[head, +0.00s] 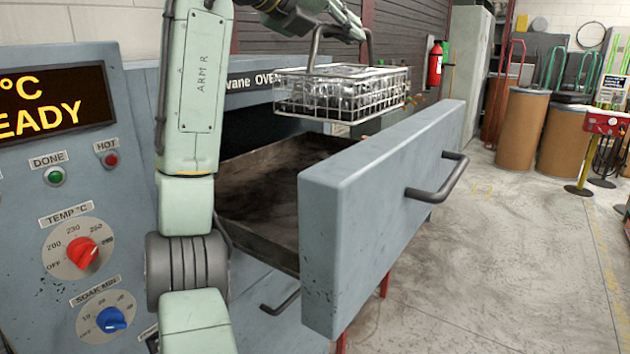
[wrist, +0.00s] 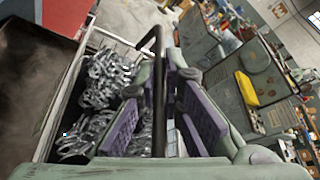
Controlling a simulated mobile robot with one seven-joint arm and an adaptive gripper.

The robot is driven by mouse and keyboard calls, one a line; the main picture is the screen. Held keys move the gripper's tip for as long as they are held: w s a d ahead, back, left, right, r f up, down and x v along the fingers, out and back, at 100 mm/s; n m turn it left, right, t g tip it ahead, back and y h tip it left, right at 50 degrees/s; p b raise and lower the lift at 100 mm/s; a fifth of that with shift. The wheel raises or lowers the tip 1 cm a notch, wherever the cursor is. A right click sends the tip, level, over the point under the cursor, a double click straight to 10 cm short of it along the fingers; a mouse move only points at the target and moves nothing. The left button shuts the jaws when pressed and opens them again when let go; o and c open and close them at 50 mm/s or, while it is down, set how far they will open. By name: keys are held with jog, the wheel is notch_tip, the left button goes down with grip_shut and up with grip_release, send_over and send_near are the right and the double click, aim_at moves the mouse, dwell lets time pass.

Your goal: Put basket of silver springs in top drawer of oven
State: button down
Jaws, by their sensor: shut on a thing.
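The wire basket of silver springs (head: 345,92) hangs level above the open top drawer in the head view. The springs also show in the wrist view (wrist: 95,85). My gripper (wrist: 158,105) is shut on the basket's dark handle, which runs between its purple pads. In the head view the fingers are small near the top of the handle. The top drawer (head: 385,200) of the oven (head: 130,150) is pulled out, and its dark tray (head: 262,195) looks empty where it shows. The drawer front hides part of the tray.
The oven panel has a red temperature knob (head: 83,252) and a blue soak knob (head: 111,319). The drawer's handle (head: 440,180) sticks out at the front. Open floor (head: 500,260) lies to the right. Brown drums (head: 525,130) stand farther back.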

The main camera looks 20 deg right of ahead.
aim_at(344, 73)
jog(key=shift+w+f, duration=0.15)
jog(key=shift+f, duration=0.45)
notch_tip(344, 73, down, 6)
jog(key=shift+r+b, duration=0.1)
jog(key=shift+b, duration=0.7)
notch_tip(344, 73, down, 10)
jog(key=p, duration=0.1)
jog(key=shift+s+p, duration=0.2)
jog(key=shift+p, duration=0.1)
jog(key=c, duration=2.1)
grip_release()
jog(key=o, duration=0.4)
jog(key=b+v, duration=0.3)
jog(key=v, duration=0.9)
